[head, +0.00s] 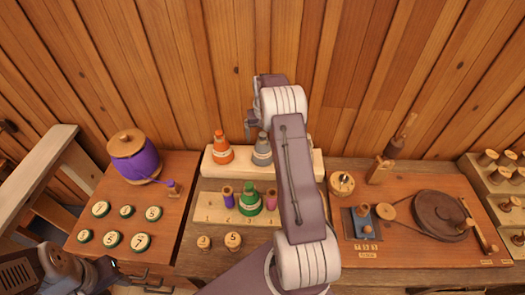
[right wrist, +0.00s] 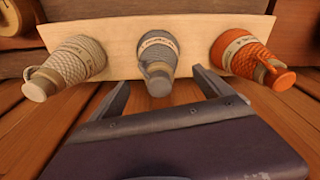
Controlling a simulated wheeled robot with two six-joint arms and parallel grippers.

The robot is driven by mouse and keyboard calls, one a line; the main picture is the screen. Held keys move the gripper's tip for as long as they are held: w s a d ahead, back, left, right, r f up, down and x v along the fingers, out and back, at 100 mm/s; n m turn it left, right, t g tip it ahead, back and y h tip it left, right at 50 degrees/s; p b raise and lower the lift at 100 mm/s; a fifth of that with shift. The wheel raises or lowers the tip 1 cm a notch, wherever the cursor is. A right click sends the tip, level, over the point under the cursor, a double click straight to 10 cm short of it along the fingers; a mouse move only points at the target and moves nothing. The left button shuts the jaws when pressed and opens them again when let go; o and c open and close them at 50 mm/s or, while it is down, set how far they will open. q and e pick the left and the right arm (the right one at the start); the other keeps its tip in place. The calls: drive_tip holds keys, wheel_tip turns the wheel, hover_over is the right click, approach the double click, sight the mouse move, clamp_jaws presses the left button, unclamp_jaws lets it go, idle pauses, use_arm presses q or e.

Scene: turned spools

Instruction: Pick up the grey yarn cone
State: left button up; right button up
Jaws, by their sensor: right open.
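The grey yarn cone (head: 262,150) stands on a pale wooden rack (head: 214,170) at the back, to the right of an orange cone (head: 221,149). In the right wrist view the grey cone (right wrist: 158,52) is in the middle, between a beige cone (right wrist: 72,60) and the orange cone. My right gripper (head: 250,124) is just above and beside it; in its wrist view the open, empty jaws (right wrist: 160,80) point at the grey cone, apart from it. My left gripper (head: 108,274) is low at the left, away from the cones; its jaws are unclear.
A green cone (head: 250,199) and small purple and pink spools stand on a numbered front board (head: 212,208). My right arm hides the rack's middle right. A purple spool (head: 134,157) is left; a wheel device (head: 440,215) is right. The wooden wall is close behind.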

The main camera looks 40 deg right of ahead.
wheel_tip(320, 180, down, 4)
drive_tip(key=shift+f+p, duration=0.25)
drive_tip(key=shift+p, duration=0.35)
drive_tip(key=shift+w+f, duration=0.1)
drive_tip(key=shift+f, duration=0.05)
drive_tip(key=c, duration=1.9)
drive_tip(key=shift+c, duration=0.2)
wheel_tip(320, 180, up, 2)
drive_tip(key=shift+b, duration=0.35)
drive_tip(key=shift+s+d+r+b, duration=0.1)
drive_tip(key=shift+s+r+b, duration=0.05)
drive_tip(key=shift+r, duration=0.5)
drive_tip(key=shift+s+r+b, duration=0.1)
drive_tip(key=shift+r+b, duration=0.05)
drive_tip(key=shift+r, duration=0.45)
drive_tip(key=s+d+r+b, duration=0.2)
drive_tip(key=s+r, duration=0.5)
drive_tip(key=s, duration=0.4)
drive_tip(key=shift+d, duration=0.6)
